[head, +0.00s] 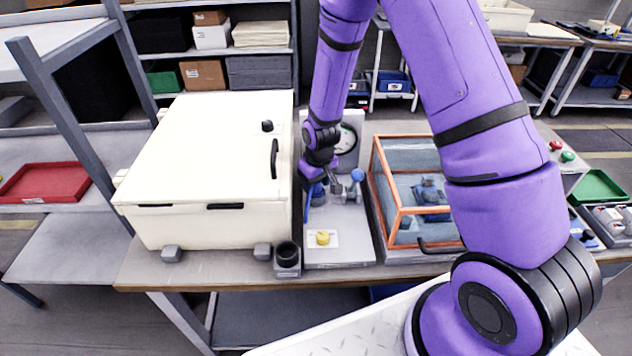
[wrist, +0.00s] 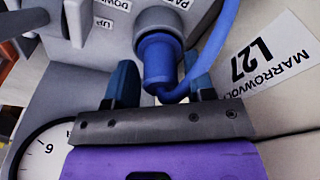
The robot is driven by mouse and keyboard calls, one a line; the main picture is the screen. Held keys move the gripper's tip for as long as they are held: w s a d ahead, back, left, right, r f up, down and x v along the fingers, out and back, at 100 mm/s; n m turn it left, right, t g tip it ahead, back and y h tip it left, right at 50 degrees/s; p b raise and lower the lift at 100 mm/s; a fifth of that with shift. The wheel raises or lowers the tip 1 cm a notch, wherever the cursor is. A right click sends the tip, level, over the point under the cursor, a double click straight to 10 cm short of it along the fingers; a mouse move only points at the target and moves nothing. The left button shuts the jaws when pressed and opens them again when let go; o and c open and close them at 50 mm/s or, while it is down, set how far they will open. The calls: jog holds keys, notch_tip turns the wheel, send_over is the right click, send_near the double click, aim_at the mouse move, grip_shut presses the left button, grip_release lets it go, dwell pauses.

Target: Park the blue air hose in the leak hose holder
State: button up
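The blue air hose hangs on the grey test panel; its blue end fitting (wrist: 158,58) sits at a round grey port (wrist: 160,20) in the wrist view. The hose (wrist: 217,45) bends away up and to the right there, and a strip of it (head: 307,207) shows in the head view. My gripper (wrist: 161,70) has its two dark blue fingers apart, one on each side of the fitting, with narrow gaps visible. In the head view my gripper (head: 312,178) is at the panel's left side. A black round cup on a grey block (head: 287,262) stands at the front; I cannot tell whether it is the leak hose holder.
A large cream box (head: 205,165) with a black handle stands close on the left. An orange-framed clear enclosure (head: 377,185) is on the right. A blue-knobbed lever (head: 357,175) stands beside my gripper.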

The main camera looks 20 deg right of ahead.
jog(key=shift+o, duration=0.8)
jog(key=r, duration=0.7)
jog(key=s+r, duration=0.1)
jog(key=r, duration=0.2)
jog(key=shift+s+d+r, duration=0.1)
jog(key=shift+d+r, duration=0.05)
jog(key=shift+r, duration=0.25)
